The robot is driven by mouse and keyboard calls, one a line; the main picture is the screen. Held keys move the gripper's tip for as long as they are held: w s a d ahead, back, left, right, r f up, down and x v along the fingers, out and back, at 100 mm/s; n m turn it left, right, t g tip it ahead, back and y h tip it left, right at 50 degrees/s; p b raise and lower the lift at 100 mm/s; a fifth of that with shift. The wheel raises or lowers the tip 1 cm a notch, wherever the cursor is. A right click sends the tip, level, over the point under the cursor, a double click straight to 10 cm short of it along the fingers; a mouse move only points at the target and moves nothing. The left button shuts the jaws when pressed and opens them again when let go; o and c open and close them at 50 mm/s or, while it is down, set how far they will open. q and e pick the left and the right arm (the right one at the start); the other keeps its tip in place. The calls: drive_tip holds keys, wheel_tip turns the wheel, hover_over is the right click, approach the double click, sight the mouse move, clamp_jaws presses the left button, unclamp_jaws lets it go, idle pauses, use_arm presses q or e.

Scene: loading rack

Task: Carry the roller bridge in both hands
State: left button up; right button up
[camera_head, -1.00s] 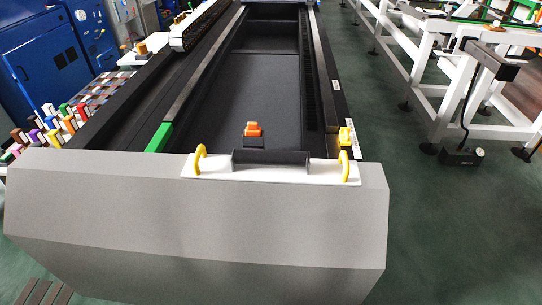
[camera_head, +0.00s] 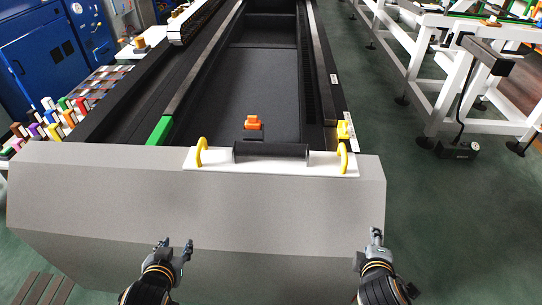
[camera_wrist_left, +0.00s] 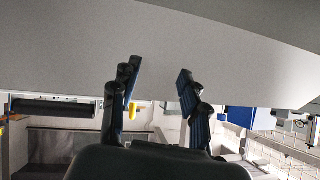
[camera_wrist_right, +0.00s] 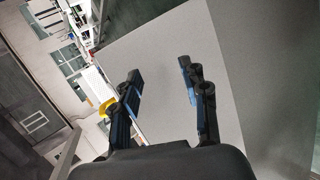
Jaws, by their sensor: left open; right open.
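The roller bridge (camera_head: 222,160) is a white plate with a black roller (camera_head: 270,149) and two yellow loop handles. It lies across the near end of the long dark rack bed, on top of the grey end housing. Its left handle (camera_head: 201,152) and right handle (camera_head: 343,158) stand upright. My left gripper (camera_head: 176,245) is open and empty, in front of and below the left handle. My right gripper (camera_head: 376,238) is open and empty, below and to the right of the right handle. Both are apart from the bridge. The right wrist view shows a yellow handle (camera_wrist_right: 106,107) beyond the fingers.
The grey end housing (camera_head: 110,200) stands between my grippers and the bed. An orange block (camera_head: 253,123) sits in the bed behind the roller. Several coloured blocks (camera_head: 55,122) stand at the left. A white frame (camera_head: 440,100) stands at the right, with open green floor before it.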

use_arm(q)
drive_tip(key=w+r+t, duration=0.4)
drive_tip(key=w+r, duration=0.1)
drive_tip(key=w, duration=0.2)
drive_tip(key=m+t+h, duration=0.2)
drive_tip(key=t+h, duration=0.1)
approach(196, 157)
drive_tip(key=shift+s+d, duration=0.1)
drive_tip(key=shift+s, duration=0.4)
use_arm(e)
drive_tip(key=w+a+r+n+t+y, duration=0.1)
drive_tip(key=w+a+r+n+t, duration=0.1)
drive_tip(key=w+n, duration=0.4)
drive_tip(key=w+a+r+n+t+y, duration=0.1)
drive_tip(key=w+r+n+t, duration=0.4)
drive_tip(key=n, duration=0.7)
wheel_tip(196, 157, up, 2)
drive_tip(key=shift+w+a+r+n+t, duration=0.1)
drive_tip(key=shift+w+a+n+t, duration=0.25)
drive_tip(key=shift+w+a, duration=0.45)
drive_tip(key=shift+s+a, duration=0.1)
drive_tip(key=shift+s, duration=0.05)
